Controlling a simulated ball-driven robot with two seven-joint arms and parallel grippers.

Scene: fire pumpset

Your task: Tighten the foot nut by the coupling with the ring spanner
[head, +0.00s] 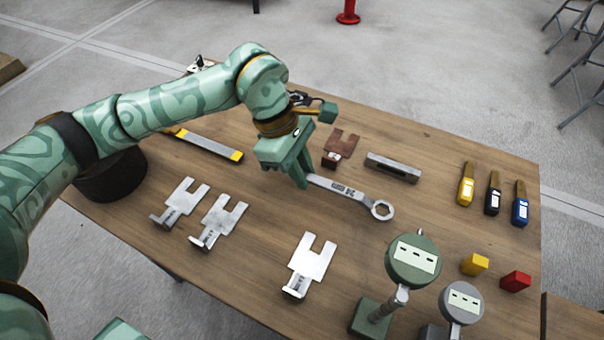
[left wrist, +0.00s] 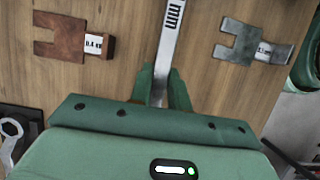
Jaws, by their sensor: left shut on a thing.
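The ring spanner (head: 345,192) is a grey steel bar with its ring end pointing right and toward the front of the table. My left gripper (head: 302,178) is shut on its handle end, low over the wooden table; I cannot tell if the spanner touches the wood. In the left wrist view, the spanner (left wrist: 170,45) runs up and away from between the green fingers (left wrist: 162,90), its ring end out of frame. The foot nut and the coupling are not in view. My right gripper is not in view.
A brown slotted shim (head: 343,143) and a grey block (head: 393,167) lie behind the spanner. Several silver shims, one here (head: 312,258), lie in front. Dial gauges (head: 413,258) stand front right, near yellow (head: 475,263) and red (head: 515,281) blocks.

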